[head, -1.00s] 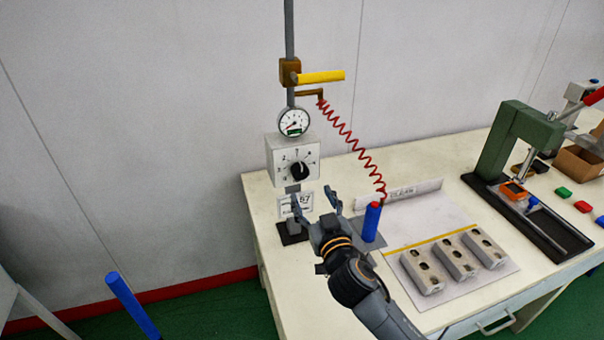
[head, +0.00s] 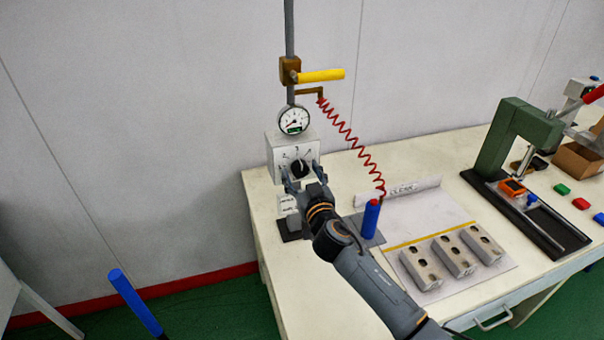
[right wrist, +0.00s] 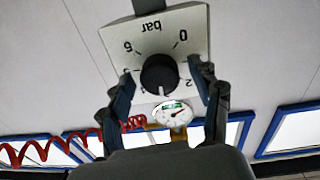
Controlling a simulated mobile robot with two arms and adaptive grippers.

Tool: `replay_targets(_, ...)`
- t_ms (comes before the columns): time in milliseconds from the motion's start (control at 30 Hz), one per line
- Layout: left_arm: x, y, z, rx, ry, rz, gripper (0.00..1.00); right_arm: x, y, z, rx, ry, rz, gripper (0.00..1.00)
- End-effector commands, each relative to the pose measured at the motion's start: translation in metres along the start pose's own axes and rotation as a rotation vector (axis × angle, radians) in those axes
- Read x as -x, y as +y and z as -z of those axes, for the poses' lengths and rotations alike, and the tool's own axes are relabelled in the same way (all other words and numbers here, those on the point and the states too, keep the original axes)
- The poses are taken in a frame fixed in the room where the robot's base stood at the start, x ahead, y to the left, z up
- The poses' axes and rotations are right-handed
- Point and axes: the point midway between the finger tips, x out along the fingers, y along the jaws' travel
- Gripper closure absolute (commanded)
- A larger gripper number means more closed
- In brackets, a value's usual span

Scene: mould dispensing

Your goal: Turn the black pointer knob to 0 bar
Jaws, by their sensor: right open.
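The black pointer knob (head: 299,168) sits on the front of a light grey box (head: 275,149) with a printed dial, mounted on the pole. My right gripper (head: 304,177) is open in front of the box, around the lower part of the knob as seen from the head. In the right wrist view the knob (right wrist: 160,74) lies between the two spread fingers, with a gap on each side. That view shows the dial plate (right wrist: 178,24) upside down, with "bar" and 0 readable. My left gripper is not in view.
A round gauge (head: 294,120) is above the box, and a yellow lever (head: 320,75) is higher up. A coiled red hose (head: 350,140) runs down to a blue cylinder (head: 370,219). Grey moulds (head: 423,269) lie on the table, with a green press (head: 520,130) at right.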

Motion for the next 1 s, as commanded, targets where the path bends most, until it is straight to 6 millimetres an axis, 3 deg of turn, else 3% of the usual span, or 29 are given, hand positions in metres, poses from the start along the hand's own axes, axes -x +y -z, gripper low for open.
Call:
replay_targets(33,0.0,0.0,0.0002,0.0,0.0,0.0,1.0,0.0001,-0.0001,0.0001,0.0,0.0,0.0,0.43)
replay_targets(267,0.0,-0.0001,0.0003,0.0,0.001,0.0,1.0,0.0002,-0.0001,0.0001,0.0,0.0,0.0,0.89)
replay_targets(667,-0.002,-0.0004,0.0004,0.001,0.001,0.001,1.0,0.0003,-0.0002,-0.0005,0.057,0.002,0.0,0.91)
replay_targets(1000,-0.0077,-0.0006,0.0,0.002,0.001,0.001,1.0,0.0002,-0.0002,-0.0005,0.306,0.012,0.0,0.91)
